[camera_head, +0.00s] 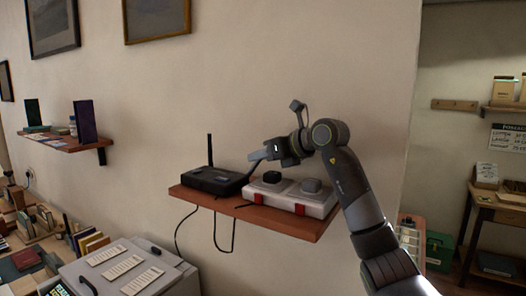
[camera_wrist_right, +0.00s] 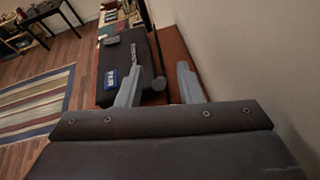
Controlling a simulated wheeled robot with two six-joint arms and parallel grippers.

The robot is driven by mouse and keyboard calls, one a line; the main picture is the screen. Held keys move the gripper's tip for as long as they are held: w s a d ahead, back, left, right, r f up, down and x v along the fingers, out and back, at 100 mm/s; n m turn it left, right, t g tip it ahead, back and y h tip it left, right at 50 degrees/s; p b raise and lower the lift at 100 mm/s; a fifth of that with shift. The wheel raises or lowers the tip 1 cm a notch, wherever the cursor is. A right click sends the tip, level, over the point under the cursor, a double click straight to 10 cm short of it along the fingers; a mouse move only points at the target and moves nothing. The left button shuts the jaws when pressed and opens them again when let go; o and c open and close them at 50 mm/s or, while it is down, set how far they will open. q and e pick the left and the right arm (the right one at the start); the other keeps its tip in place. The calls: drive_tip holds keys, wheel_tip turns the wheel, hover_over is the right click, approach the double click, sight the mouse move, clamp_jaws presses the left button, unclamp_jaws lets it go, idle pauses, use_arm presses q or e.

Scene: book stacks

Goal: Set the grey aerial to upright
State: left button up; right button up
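A black router (camera_head: 217,180) sits on a wooden wall shelf, with a thin black aerial (camera_head: 210,150) standing upright at its left. My right gripper (camera_head: 252,160) reaches in from the right, its fingers just above the router's right end. I cannot tell the grey aerial's tilt; in the head view the fingers cover that place. My left gripper is not in view.
A pale box with red clips (camera_head: 292,195) and dark and grey lumps on top stands right of the router on the shelf (camera_head: 255,215). Cables hang below. The wall is close behind. A grey cabinet (camera_head: 185,275) stands below left.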

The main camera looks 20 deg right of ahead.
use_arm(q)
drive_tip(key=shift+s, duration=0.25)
use_arm(e)
drive_tip(key=shift+c, duration=0.3)
clamp_jaws()
